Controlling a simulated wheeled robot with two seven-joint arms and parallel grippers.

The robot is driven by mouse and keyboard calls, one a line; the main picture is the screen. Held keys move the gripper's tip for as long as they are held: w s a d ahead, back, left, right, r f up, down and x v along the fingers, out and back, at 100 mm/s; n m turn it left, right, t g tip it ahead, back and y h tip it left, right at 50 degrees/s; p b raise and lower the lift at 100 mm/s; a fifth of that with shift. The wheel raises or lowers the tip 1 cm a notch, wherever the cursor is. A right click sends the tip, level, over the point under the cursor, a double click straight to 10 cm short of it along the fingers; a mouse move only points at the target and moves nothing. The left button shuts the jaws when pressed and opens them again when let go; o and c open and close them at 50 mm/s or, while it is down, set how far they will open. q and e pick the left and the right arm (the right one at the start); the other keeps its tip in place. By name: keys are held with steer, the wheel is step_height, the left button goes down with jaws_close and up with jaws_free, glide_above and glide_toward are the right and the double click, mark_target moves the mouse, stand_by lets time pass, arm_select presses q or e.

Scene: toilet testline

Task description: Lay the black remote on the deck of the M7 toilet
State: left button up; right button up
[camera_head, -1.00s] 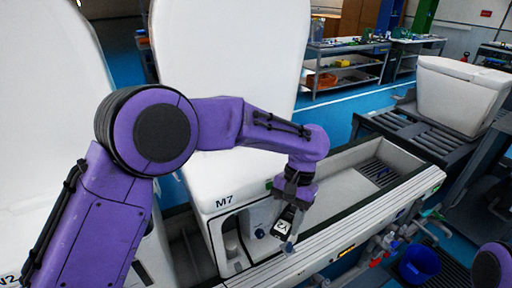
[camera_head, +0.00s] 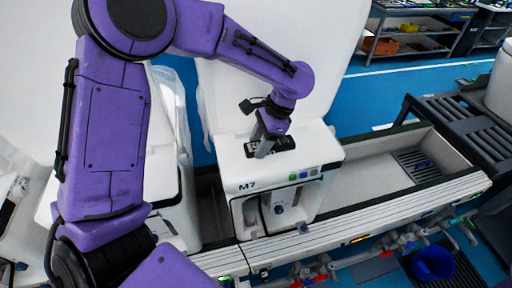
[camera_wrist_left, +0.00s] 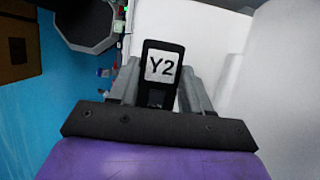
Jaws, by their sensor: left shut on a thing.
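My left gripper (camera_head: 266,142) is over the deck of the white M7 toilet (camera_head: 230,150), pointing down. In the left wrist view it is shut on the black remote (camera_wrist_left: 153,97), whose white tag reads Y2; the remote sits between the two grey fingers. In the head view a dark patch with white lettering (camera_head: 284,143) shows at the fingertips on the deck. I cannot tell how much of it is the remote, or whether the remote touches the deck. The M7 label and small coloured buttons are on the toilet's front. My right gripper is out of view.
The tall white lid (camera_head: 310,85) rises behind the deck. Another white toilet (camera_head: 165,190) stands to the left across a dark gap. A conveyor trough (camera_head: 385,170) runs to the right. A blue bucket (camera_head: 432,263) is at the lower right.

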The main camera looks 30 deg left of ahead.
mark_target(257, 143)
arm_select(q)
steer(key=w+a+f, duration=0.1)
steer(key=f, duration=0.1)
steer(key=shift+w+a+f, duration=0.3)
steer(key=shift+w+a, duration=0.05)
steer(key=shift+a, duration=0.05)
steer(key=f, duration=0.1)
steer(key=f+p, duration=0.1)
steer(key=shift+a+f, duration=0.2)
steer(key=shift+f, duration=0.2)
steer(key=shift+s, duration=0.25)
steer(key=shift+s+d, duration=0.1)
steer(key=shift+d, duration=0.1)
steer(key=shift+f, duration=0.1)
steer(key=o, duration=1.1)
steer(key=shift+f, duration=0.15)
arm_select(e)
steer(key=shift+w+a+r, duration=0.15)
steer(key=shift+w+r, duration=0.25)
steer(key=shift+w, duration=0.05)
